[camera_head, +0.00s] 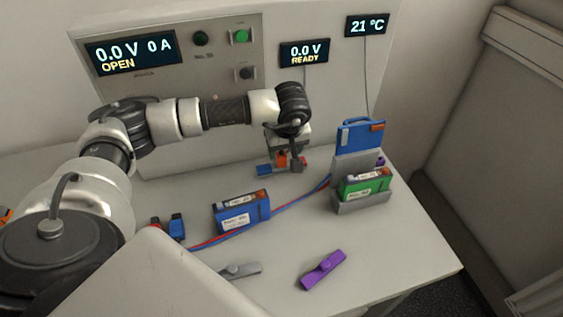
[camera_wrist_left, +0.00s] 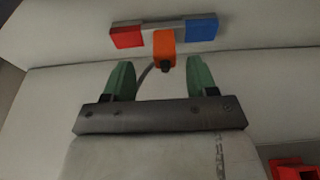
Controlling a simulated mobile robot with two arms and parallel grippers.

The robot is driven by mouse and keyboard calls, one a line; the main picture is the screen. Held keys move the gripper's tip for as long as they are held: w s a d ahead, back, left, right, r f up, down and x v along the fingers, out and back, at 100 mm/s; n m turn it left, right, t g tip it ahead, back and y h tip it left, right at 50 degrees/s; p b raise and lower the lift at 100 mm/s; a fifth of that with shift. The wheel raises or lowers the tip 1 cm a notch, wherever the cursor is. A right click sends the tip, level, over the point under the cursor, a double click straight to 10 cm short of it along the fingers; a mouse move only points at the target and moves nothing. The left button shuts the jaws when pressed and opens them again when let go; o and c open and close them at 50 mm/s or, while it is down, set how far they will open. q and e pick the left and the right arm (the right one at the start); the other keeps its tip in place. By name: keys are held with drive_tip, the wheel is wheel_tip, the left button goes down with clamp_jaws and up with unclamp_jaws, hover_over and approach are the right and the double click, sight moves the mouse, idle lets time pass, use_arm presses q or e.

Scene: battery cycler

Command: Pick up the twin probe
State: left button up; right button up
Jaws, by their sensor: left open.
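The twin probe (camera_wrist_left: 178,28) shows in the left wrist view as a grey bar with a red block at one end, a blue block at the other and an orange grip in the middle. In the head view the twin probe (camera_head: 266,169) is partly hidden by my left gripper (camera_head: 287,165), which is at it from above. My left gripper is open. In the left wrist view its two green fingers (camera_wrist_left: 164,72) stand apart, with the orange grip between and just beyond their tips. Contact is not visible. My right gripper is not in view.
A blue battery pack (camera_head: 240,213) stands mid-table beside red and blue cables. A grey holder (camera_head: 362,207) with a green pack (camera_head: 366,184) is at right. A purple part (camera_head: 322,270) and a grey part (camera_head: 240,271) lie in front. The cycler panel (camera_head: 160,80) stands behind.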

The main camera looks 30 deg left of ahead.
sight(282, 154)
use_arm(q)
drive_tip(key=x, duration=0.2)
drive_tip(key=p+x, duration=0.1)
drive_tip(key=x, duration=0.1)
drive_tip(key=shift+s+a, duration=0.2)
drive_tip(key=shift+a, duration=0.05)
drive_tip(key=shift+r, duration=0.1)
clamp_jaws()
